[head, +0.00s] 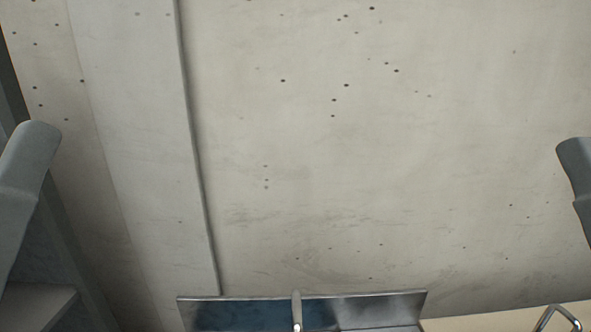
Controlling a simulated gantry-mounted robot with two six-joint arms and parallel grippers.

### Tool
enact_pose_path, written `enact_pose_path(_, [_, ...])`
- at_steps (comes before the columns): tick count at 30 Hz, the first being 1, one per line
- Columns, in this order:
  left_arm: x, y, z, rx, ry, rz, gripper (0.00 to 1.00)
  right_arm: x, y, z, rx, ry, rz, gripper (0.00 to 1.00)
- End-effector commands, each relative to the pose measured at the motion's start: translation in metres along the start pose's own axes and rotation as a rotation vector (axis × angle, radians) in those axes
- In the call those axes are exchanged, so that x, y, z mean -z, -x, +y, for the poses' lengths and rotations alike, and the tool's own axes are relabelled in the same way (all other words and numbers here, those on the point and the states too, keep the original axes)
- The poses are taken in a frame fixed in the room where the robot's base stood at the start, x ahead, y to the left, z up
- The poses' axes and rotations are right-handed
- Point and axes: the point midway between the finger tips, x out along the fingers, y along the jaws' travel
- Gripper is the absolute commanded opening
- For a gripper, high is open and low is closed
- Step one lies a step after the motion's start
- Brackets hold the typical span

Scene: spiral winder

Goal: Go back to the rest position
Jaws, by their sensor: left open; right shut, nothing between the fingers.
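Neither of my grippers shows in the head view. A grey rounded link of my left arm stands at the left edge, and a grey link of my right arm shows at the right edge. The fingers of both arms are out of the picture. No object held by either arm can be seen.
A concrete wall (400,170) fills most of the view, with a raised vertical strip (140,120) at the left. At the bottom edge is a metal panel (375,309) with a small upright rod (296,309). A bent metal bar (547,316) shows at bottom right.

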Motion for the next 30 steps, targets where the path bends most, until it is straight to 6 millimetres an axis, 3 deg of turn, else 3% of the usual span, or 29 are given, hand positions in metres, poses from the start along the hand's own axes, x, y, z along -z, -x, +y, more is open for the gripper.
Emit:
enact_pose_path(3, [0.002,0.0,-0.015,0.068,-0.387,-0.012,0.75,0.002,-0.002,0.0,0.0,0.0,-0.001,0.0])
enact_pose_path(4, [0.024,-0.025,-0.008,0.066,-0.37,-0.01,0.75,0.023,-0.026,0.0,0.0,0.0,-0.003,0.0])
enact_pose_path(11, [0.086,-0.101,0.01,0.065,-0.362,-0.013,0.75,0.093,-0.101,0.0,0.0,0.0,0.001,0.0])
enact_pose_path(18, [0.16,-0.189,0.032,0.065,-0.36,-0.014,0.75,0.172,-0.187,0.001,0.0,0.0,0.0,0.0])
enact_pose_path(21, [0.182,-0.215,0.039,0.065,-0.36,-0.015,0.75,0.197,-0.213,0.001,0.0,0.0,0.0,0.0])
enact_pose_path(25, [0.197,-0.233,0.043,0.065,-0.36,-0.015,0.75,0.212,-0.23,0.001,0.0,0.0,0.0,0.0])
enact_pose_path(30, [0.198,-0.234,0.043,0.065,-0.359,-0.015,0.75,0.213,-0.231,0.001,0.0,0.0,-0.001,0.0])
